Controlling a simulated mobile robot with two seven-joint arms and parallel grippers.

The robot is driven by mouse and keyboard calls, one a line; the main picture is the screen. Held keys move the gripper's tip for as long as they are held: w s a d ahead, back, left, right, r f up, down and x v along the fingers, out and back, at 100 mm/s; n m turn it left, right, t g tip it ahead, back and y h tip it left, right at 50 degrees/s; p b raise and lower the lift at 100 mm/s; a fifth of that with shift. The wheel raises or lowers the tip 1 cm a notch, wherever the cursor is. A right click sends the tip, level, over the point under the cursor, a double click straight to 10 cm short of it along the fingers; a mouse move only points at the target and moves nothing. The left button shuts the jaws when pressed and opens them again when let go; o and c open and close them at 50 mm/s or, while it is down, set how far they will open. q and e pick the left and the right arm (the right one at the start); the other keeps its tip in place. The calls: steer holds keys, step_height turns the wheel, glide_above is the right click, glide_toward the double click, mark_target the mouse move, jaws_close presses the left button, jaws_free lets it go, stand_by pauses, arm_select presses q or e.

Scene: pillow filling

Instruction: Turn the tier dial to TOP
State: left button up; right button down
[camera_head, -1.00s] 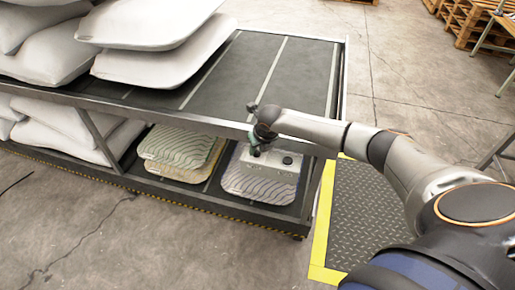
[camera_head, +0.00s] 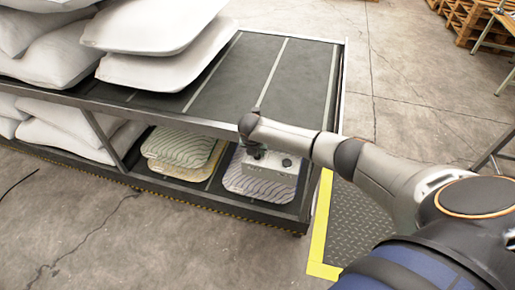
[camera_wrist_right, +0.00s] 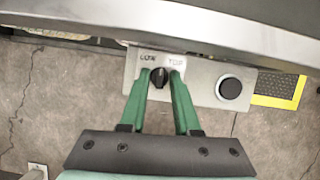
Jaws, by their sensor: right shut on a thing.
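The tier dial (camera_wrist_right: 159,77) is a black knob on a light grey control panel (camera_wrist_right: 204,84), with "LOW" lettering to its upper left and "TOP" to its upper right. The knob's pointer looks close to upright; which label it favours is hard to tell. My right gripper (camera_wrist_right: 160,76) has its green fingers on either side of the knob, closed on it. In the head view my right gripper (camera_head: 254,150) is at the panel (camera_head: 271,161) below the upper shelf's front edge, and the dial is hidden there. My left gripper is not in view.
A round black button (camera_wrist_right: 229,88) sits right of the dial. White pillows (camera_head: 155,50) lie on the upper deck, and patterned pillows (camera_head: 181,147) lie below. A yellow-edged floor mat (camera_head: 345,230) is at the right.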

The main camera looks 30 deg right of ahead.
steer(key=shift+a+m+g, duration=0.15)
steer(key=shift+m+g, duration=0.15)
steer(key=shift+m, duration=0.7)
steer(key=shift+f+m+g+h, duration=0.1)
steer(key=shift+m+g+h, duration=0.25)
steer(key=shift+m, duration=0.55)
steer(key=m+g+b, duration=0.1)
steer(key=m+b, duration=0.1)
steer(key=m, duration=0.1)
steer(key=shift+w+h, duration=0.15)
steer(key=shift+h, duration=0.1)
steer(key=shift+m+g+b, duration=0.45)
steer(key=shift+m+b, duration=0.05)
steer(key=shift+m, duration=0.4)
steer(key=c, duration=0.6)
jaws_free()
steer(key=shift+c, duration=0.2)
